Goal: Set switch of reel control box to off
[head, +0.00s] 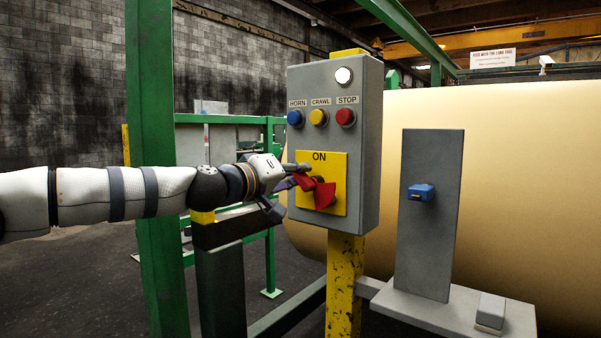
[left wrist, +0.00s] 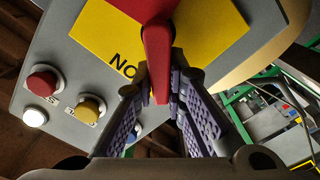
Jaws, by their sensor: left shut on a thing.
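The reel control box (head: 361,200) is a grey box on a yellow post, at the middle of the head view. A yellow plate (head: 337,168) marked ON is on its front. A red rotary switch (head: 324,194) sits on the plate, its handle tilted, with the upper end toward the left. My left gripper (head: 304,178) comes in from the left and is shut on the red switch handle. In the left wrist view the red handle (left wrist: 158,55) lies between the two purple-padded fingers (left wrist: 163,88). The plate's lower part is partly hidden by the switch. My right gripper is not in view.
Blue, yellow and red (head: 345,117) buttons and a white lamp (head: 344,76) are above the plate. A green post (head: 151,120) stands close behind my left arm. A grey panel with a blue part (head: 421,192) stands at the right, before a large tan roll (head: 530,180).

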